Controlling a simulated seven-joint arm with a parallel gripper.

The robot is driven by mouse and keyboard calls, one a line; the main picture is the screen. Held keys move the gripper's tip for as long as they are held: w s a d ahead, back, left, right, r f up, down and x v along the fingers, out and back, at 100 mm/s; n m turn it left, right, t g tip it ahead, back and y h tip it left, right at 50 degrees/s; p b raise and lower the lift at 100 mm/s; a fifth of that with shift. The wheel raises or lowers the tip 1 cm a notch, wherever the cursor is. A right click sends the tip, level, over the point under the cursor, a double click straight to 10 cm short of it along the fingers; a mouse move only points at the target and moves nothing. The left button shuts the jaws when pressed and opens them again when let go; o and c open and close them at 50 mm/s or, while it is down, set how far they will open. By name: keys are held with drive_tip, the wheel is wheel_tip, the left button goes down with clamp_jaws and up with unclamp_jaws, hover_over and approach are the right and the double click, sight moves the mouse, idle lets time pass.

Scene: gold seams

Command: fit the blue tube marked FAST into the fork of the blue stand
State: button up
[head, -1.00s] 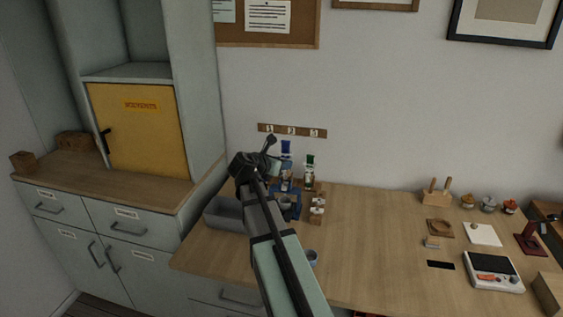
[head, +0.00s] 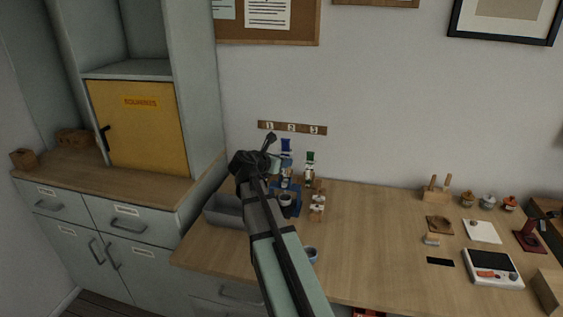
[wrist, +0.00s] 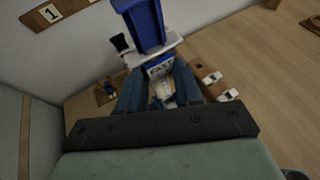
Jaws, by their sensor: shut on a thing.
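The blue-topped tube marked FAST (wrist: 160,70) is between the two dark fingers of my gripper (wrist: 160,88) in the wrist view. My gripper is shut on it, and its blue top (wrist: 146,25) and white collar are clear of the fingers. In the head view the tube's blue top (head: 286,145) shows just right of my dark wrist. The blue stand (head: 294,205) is below it on the bench, partly behind my arm. The fork is hidden, and I cannot tell whether the tube touches it.
A green-topped tube (head: 310,157) stands close on the right, with small white-topped pieces (head: 317,205) in front. A grey tray (head: 222,212) lies left of the stand. A numbered strip (head: 292,128) is on the wall behind. The middle of the bench is mostly clear.

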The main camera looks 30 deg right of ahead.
drive_tip(key=shift+f, duration=1.6)
idle(2.8)
drive_tip(key=o, duration=1.1)
drive_tip(key=shift+f, duration=0.2)
drive_tip(key=shift+o, duration=0.7)
drive_tip(key=shift+a, duration=0.15)
drive_tip(key=shift+v, duration=2.35)
drive_tip(key=shift+s, duration=0.1)
